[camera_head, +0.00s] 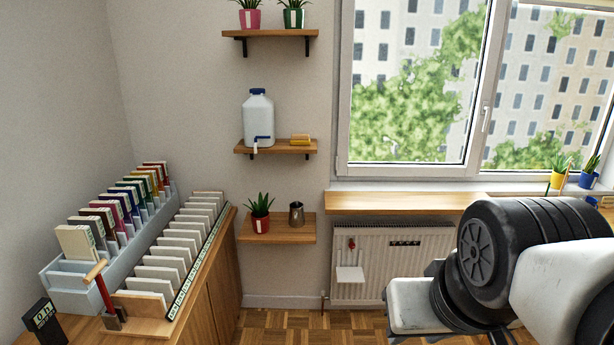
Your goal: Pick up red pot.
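A red pot (260,223) with a white label and a spiky green plant stands upright on the lowest wooden wall shelf (290,237), towards its left end. A metal jug stands to its right, a small gap away. My arm fills the lower right of the view, well to the right of the pot. Its white end part (420,303) hangs in front of the radiator, apart from the shelf. The fingers are not clearly visible, so I cannot tell whether my gripper is open or shut.
The metal jug (296,213) shares the shelf. Above are a shelf with a white canister (258,118) and one with pink (250,19) and green pots (293,18). A cabinet with book racks (160,232) stands left. A wooden sill (400,202) runs right, above the radiator (375,245).

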